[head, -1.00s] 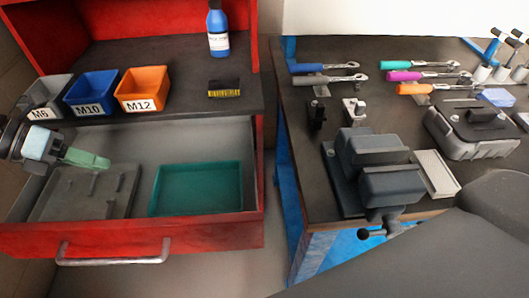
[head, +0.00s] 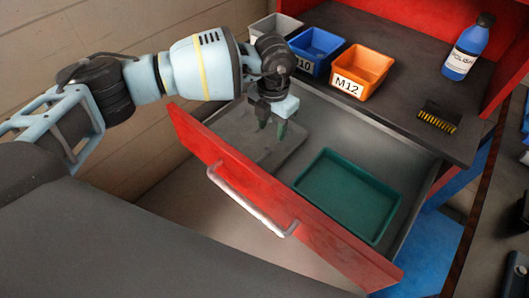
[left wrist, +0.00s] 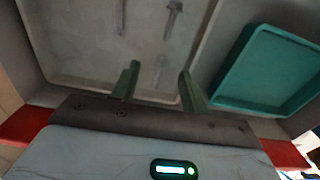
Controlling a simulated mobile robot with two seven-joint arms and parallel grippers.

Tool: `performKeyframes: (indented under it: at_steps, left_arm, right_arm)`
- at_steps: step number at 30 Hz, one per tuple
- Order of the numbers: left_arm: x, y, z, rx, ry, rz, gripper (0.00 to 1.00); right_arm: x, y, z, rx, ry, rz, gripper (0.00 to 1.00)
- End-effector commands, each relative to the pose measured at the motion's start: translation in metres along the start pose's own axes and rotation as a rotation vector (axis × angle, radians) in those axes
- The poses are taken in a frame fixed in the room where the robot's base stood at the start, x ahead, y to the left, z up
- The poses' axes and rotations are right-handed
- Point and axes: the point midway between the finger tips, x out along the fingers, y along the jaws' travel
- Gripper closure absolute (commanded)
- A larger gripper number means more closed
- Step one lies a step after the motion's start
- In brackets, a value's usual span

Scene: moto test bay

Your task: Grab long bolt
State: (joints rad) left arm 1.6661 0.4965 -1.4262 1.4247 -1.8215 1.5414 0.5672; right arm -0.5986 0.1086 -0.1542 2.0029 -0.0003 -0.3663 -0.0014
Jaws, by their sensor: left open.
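My left gripper (head: 270,126) hangs over the grey tray (head: 290,152) inside the open red drawer, fingers pointing down. In the left wrist view its two green fingers (left wrist: 158,80) are apart, with nothing held between them. A grey bolt with a wider head (left wrist: 173,18) lies in the grey tray (left wrist: 62,82), ahead of the fingers. I cannot tell which bolt is longest. In the head view the arm and gripper hide much of the tray. My right gripper is not in view.
A green tray (head: 347,193) lies in the drawer to the right of the grey tray; it looks empty. The drawer's red front (head: 330,243) has a metal handle (head: 240,200).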

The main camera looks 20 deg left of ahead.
Motion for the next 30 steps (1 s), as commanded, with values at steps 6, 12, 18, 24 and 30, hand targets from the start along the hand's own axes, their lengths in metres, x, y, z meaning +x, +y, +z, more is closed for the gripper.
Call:
performKeyframes:
  at_steps: [6,12,18,24,30]
  left_arm:
    - [0.012,-0.001,-0.001,0.002,0.001,-0.002,0.55]
    - [0.029,-0.003,-0.008,0.002,0.003,-0.001,0.55]
    - [0.056,-0.006,-0.012,0.001,0.003,-0.003,0.55]
    - [0.064,-0.005,-0.011,0.002,0.000,-0.002,0.55]
    - [0.063,-0.005,-0.011,0.002,0.000,-0.002,0.62]
  right_arm:
    - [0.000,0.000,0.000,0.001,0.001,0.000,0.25]
    - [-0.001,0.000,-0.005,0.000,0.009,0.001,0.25]
    - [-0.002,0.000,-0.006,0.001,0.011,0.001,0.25]
    - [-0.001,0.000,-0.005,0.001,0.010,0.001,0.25]
    - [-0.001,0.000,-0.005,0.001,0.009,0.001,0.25]
